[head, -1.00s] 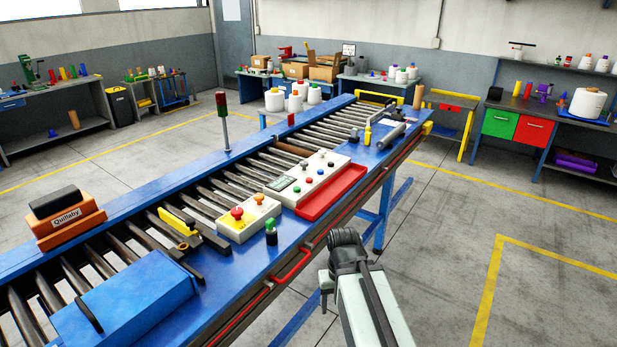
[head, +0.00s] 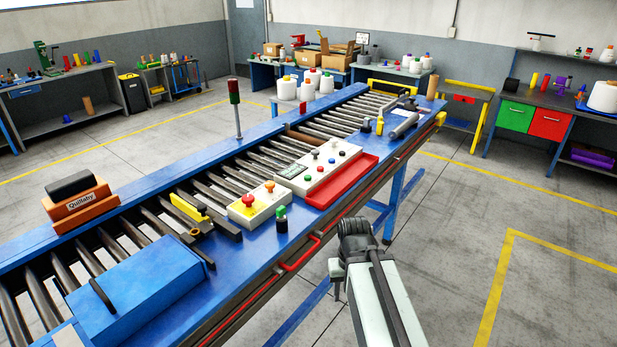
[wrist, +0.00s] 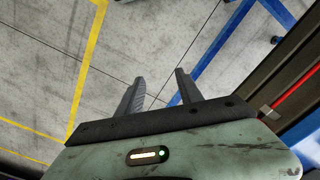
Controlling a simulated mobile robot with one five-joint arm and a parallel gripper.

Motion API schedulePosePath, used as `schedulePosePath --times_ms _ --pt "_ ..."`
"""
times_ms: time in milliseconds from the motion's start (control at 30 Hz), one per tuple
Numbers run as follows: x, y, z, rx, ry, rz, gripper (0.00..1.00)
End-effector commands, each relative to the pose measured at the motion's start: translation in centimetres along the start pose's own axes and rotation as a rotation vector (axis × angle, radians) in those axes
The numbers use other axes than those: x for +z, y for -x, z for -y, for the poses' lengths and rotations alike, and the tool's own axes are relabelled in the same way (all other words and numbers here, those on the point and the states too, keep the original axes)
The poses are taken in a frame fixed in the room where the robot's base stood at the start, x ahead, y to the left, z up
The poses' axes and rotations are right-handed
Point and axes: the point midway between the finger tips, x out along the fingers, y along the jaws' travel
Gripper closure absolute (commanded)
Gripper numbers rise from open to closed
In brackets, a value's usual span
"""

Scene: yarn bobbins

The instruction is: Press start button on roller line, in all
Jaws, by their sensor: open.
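The roller line (head: 150,240) is a blue frame with dark rollers, running from lower left to the far middle. Nearer is a small box (head: 262,203) with a red mushroom button (head: 248,201) and an orange one. A black piece with a green top (head: 282,215) stands on the near edge. No start label is readable. My gripper is beside the line, low and right of the panel; in the wrist view its jaws (wrist: 160,76) are open and empty over floor.
A red tray (head: 345,183) sits in front of the panel, and a red handle (head: 300,257) sticks out from the line's near side. A blue leg (head: 397,207) stands below. The grey floor (head: 470,235) to the right is clear.

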Motion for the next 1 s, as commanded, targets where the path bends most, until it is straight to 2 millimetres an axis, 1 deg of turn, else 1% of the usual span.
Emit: schedulePosePath --times_ms 33,67,100,133,1000 --pt "0.00 0.00 0.00 0.000 0.000 0.000 0.74" --pt "0.00 0.00 0.00 0.000 0.000 0.000 0.83" --pt "0.00 0.00 0.00 0.000 0.000 0.000 0.94" --pt "0.00 0.00 0.00 0.000 0.000 0.000 1.00" --pt "0.00 0.00 0.00 0.000 0.000 0.000 1.00"
